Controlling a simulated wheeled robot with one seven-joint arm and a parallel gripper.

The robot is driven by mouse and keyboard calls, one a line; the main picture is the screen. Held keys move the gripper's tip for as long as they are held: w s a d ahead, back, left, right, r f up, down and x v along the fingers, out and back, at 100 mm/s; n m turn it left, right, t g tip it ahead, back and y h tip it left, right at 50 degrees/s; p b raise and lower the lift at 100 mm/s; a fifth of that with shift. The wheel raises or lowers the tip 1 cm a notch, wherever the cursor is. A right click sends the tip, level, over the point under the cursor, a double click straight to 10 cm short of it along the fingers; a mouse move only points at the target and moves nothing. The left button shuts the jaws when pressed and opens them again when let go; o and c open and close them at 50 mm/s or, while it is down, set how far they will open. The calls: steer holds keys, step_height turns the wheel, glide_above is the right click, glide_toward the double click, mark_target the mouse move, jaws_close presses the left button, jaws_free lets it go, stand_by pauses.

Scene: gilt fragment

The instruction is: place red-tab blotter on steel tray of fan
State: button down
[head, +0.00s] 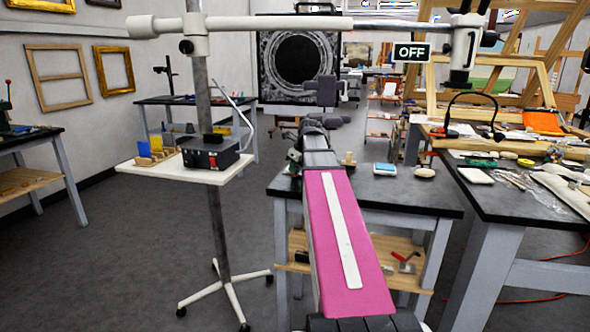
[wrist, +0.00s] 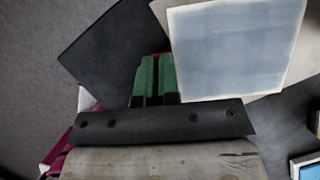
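In the wrist view my gripper (wrist: 157,72) shows as two green fingers close together with only a narrow dark gap between them. A small orange-red bit shows at their tips, too small to name; I see nothing clearly held. A pale blue-grey square sheet on a cream backing (wrist: 238,45) lies just right of the fingers. A dark flat panel (wrist: 105,50) lies to their left. In the head view my arm hides the gripper's fingertips. I cannot make out for certain the red-tab blotter, the fan or its steel tray.
A black-topped table (head: 425,198) lies under and right of my arm, with a blue-topped block (head: 385,169) and a cream block (head: 424,173). Left is a wheeled stand with a white shelf (head: 215,178) and a black box (head: 211,153). An OFF sign (head: 411,52) shows upper right.

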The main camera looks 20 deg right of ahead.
steer(key=shift+f, duration=0.1)
steer(key=c, duration=1.3)
jaws_free()
steer(key=shift+c, duration=0.2)
steer(key=v, duration=1.2)
steer(key=shift+s, duration=0.1)
